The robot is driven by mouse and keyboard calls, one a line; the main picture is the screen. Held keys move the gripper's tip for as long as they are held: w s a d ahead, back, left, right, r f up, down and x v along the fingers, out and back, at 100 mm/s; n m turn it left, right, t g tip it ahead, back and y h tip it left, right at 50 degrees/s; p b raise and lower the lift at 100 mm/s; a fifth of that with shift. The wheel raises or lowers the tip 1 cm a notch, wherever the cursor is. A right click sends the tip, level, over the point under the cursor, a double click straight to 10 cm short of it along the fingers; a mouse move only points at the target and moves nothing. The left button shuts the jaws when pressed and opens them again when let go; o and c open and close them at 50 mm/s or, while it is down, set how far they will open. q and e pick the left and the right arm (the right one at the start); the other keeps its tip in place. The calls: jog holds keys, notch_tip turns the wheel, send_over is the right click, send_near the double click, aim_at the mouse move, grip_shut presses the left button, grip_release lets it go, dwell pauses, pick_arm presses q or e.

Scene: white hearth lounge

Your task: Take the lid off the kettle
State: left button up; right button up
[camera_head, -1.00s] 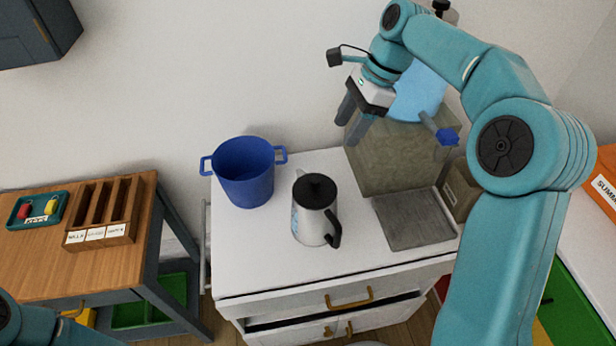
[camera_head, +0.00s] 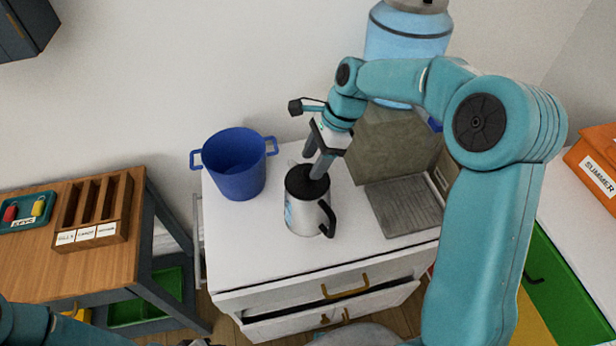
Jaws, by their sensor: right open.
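The kettle (camera_head: 302,218) is a silver jug with a black handle on its right side, standing upright on the white cabinet top. Its black lid (camera_head: 306,184) is on the kettle. My right gripper (camera_head: 317,172) is open, pointing down, with its fingertips at the lid's top; they partly hide the lid's middle and any knob there. I cannot tell whether the fingers touch it. My left arm (camera_head: 22,322) shows only in part at the bottom left, and its gripper is not in view.
A blue pot (camera_head: 236,175) stands left of the kettle. A grey ribbed tray (camera_head: 403,208) and a water dispenser (camera_head: 408,45) stand to the right and behind. A wooden table (camera_head: 60,262) with a letter sorter (camera_head: 98,212) is at left. The cabinet top's front left is clear.

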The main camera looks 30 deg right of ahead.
aim_at(308, 170)
jog(key=x, duration=0.3)
jog(key=shift+w, duration=0.2)
jog(key=shift+s+r, duration=0.1)
jog(key=shift+s, duration=0.4)
jog(key=shift+w, duration=0.3)
jog(key=c, duration=0.4)
jog(key=shift+w+f, duration=0.2)
jog(key=c, duration=0.5)
jog(key=shift+s, duration=0.1)
grip_shut()
jog(key=shift+s+r, duration=0.2)
jog(key=shift+s, duration=0.1)
jog(key=shift+w, duration=0.3)
jog(key=shift+w+r, duration=0.1)
jog(key=shift+r, duration=0.2)
notch_tip(308, 170, up, 19)
jog(key=shift+a+m+p, duration=0.25)
jog(key=shift+m+p, duration=0.1)
jog(key=shift+m, duration=0.05)
